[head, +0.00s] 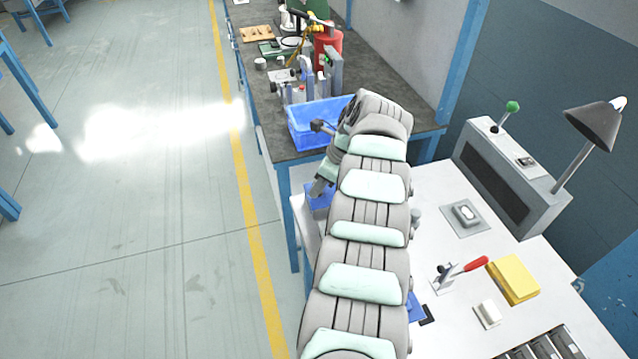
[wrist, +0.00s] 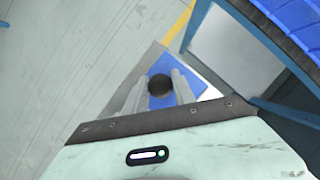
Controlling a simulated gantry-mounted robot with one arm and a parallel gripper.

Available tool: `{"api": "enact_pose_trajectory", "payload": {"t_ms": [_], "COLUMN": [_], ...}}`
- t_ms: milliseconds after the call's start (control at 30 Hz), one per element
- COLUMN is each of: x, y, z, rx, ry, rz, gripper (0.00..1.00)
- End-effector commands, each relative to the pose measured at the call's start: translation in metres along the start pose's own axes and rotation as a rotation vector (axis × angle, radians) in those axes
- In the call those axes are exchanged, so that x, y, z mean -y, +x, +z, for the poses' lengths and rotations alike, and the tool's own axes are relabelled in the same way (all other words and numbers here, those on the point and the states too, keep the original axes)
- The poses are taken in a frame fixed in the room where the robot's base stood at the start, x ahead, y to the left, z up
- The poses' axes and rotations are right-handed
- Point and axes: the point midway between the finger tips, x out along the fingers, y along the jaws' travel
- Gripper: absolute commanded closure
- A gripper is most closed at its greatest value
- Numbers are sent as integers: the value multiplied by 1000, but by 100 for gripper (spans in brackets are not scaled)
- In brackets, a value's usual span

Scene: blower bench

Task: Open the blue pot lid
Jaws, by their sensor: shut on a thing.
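In the wrist view, the blue lid (wrist: 192,70) shows as a flat blue square below my fingers, with a round black knob (wrist: 159,85) at its middle. My gripper (wrist: 160,88) has one finger on each side of the knob and is shut on it. In the head view, my gripper (head: 320,188) hangs at the left edge of the white table, over a blue piece (head: 317,204) partly covered by my arm. The pot body is hidden, and I cannot tell whether the lid is seated or raised.
A blue crate (head: 305,132) stands on the dark bench (head: 268,98) behind. On the white table are a toggle clamp with a red handle (head: 476,264), a yellow block (head: 514,278), a small white block (head: 488,313) and a grey control box (head: 507,180). Open floor lies left.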

Motion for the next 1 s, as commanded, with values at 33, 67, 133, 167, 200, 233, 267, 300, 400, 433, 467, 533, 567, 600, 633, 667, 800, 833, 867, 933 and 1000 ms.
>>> {"api": "enact_pose_trajectory", "payload": {"t_ms": [33,67,133,167,200,233,267,300,400,433,467,533,567,600,633,667,800,833,867,933,1000], "x": [0,0,0,0,0,0,0,0,0,0,0,0,0,0,0,0,0,0,0,0,0], "y": [0,0,0,0,0,0,0,0,0,0,0,0,0,0,0,0,0,0,0,0,0], "z": [0,0,0,0,0,0,0,0,0,0,0,0,0,0,0,0,0,0,0,0,0], "rx": [0,0,0,0,0,0,0,0,0,0,0,0,0,0,0,0,0,0,0,0,0], "ry": [0,0,0,0,0,-1,-1,-1,-1,-1,-1,-1,-1,-1,-1,-1,-1,-1,-1,-1,-1], "rz": [0,0,0,0,0,0,0,0,0,0,0,0,0,0,0,0,0,0,0,0,0], "gripper": [87,90,95,98,100,100,100,100,100,100,100,100,100,100,100,100,100,100,100,100,100]}}
